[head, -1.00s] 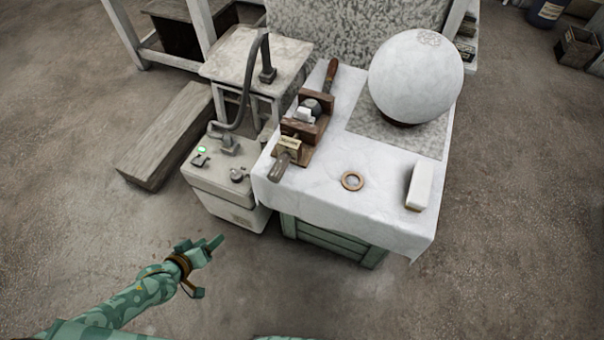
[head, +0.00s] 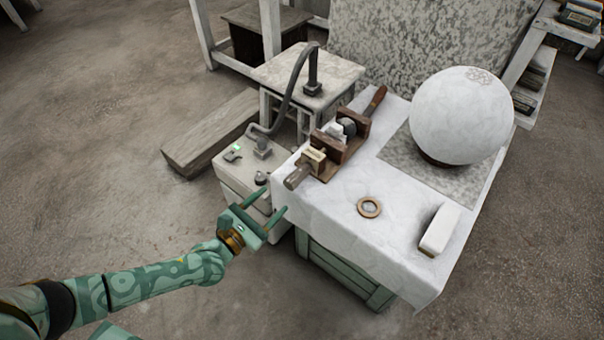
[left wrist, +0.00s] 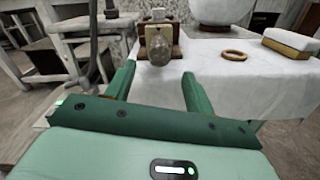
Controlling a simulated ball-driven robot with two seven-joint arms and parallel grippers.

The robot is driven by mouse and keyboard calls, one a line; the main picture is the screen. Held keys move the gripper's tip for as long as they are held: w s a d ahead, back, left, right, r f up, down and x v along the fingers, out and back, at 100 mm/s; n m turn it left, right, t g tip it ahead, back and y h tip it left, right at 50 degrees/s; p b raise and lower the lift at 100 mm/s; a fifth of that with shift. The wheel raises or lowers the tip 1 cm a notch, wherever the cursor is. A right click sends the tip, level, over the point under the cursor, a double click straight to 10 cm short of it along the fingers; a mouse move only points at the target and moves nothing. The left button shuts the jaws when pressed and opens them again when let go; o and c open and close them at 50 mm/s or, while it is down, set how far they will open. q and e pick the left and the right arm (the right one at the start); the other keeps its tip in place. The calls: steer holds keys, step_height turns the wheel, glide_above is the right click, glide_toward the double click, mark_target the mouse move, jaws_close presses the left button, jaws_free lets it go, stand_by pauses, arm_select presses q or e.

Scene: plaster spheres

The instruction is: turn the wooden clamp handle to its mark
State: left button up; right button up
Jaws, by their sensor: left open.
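The wooden clamp (head: 336,152) lies along the left edge of the cloth-covered table and holds a pale piece between its brown jaws. Its stubby, worn handle (head: 297,178) points toward me at the near end. In the left wrist view the handle (left wrist: 159,48) shows end-on as a rounded wooden knob below a pale block. I cannot make out a mark. My left gripper (head: 275,198) is open and empty, just short of the handle. In the left wrist view the knob appears ahead, between the spread fingertips (left wrist: 158,70). My right gripper is not in view.
A control box (head: 240,170) with a green light and a bent hose stands close left of the clamp. On the white cloth (head: 340,225) are a wooden ring (head: 369,207), a pale block (head: 439,229) and a large plaster sphere (head: 462,115). A dark-red handle (head: 376,101) sticks out behind the clamp.

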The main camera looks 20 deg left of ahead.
mark_target(301, 174)
arm_select(q)
steer(key=b+x, duration=0.3)
steer(key=x, duration=0.8)
steer(key=shift+w+f, duration=0.1)
steer(key=shift+f, duration=0.1)
steer(key=shift+w+d+r, duration=0.1)
steer(key=shift+w+d, duration=0.05)
steer(key=shift+w, duration=0.4)
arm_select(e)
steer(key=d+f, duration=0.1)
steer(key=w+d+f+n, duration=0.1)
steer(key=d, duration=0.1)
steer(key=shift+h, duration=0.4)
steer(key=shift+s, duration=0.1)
arm_select(q)
steer(key=c, duration=1)
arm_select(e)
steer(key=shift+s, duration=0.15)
